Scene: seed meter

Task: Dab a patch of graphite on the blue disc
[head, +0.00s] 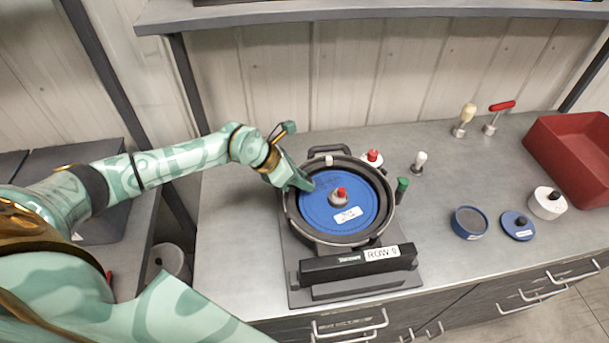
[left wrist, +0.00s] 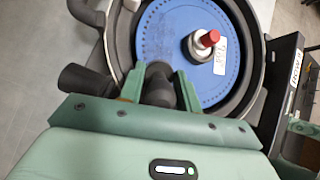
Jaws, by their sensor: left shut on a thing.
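The blue disc (head: 319,212) lies in the round dark housing of the seed meter (head: 286,213), with a grey hub and red knob (head: 341,193) in its middle. It also shows in the left wrist view (left wrist: 160,32). My left gripper (head: 298,182) is at the disc's upper-left rim. In the left wrist view its fingers (left wrist: 161,90) are shut on a dark rounded thing (left wrist: 160,74) that overlaps the disc's edge. I cannot tell whether it touches the disc. A faint darker area shows on the disc near the gripper. My right gripper is not in view.
An open blue tin with dark grey contents (head: 469,221) stands right of the meter, beside a blue lid (head: 517,226) and a white pot (head: 547,204). A red bin (head: 572,158) is far right. Bench front-left is clear.

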